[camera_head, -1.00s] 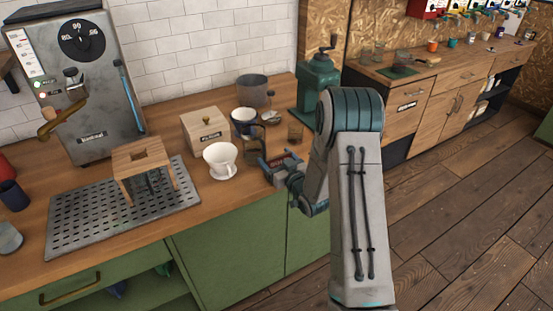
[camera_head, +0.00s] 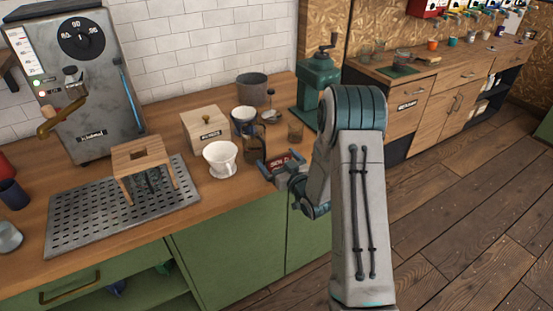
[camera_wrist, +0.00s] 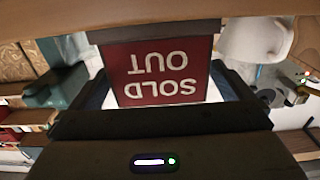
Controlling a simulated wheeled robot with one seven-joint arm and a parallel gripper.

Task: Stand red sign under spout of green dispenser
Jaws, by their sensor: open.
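The red sign (camera_wrist: 155,75) reads "SOLD OUT" and appears upside down in the wrist view, with a dark edge strip along its top there. In the head view the sign (camera_head: 277,163) stands on the wooden counter near its front edge, right of the white cup. My gripper (camera_head: 273,166) is open at the sign. In the wrist view its dark fingers lie to either side of the sign; I cannot tell whether they touch it. A row of coloured dispensers (camera_head: 458,8) stands at the far upper right, cut off by the frame; the green one is too small to tell surely.
A white dripper cup (camera_head: 220,158), a wooden box (camera_head: 205,128), a glass jar (camera_head: 255,143) and a green grinder (camera_head: 318,85) crowd the counter around my gripper. The far counter (camera_head: 440,77) holds several small cups below the dispensers. Open floor lies at right.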

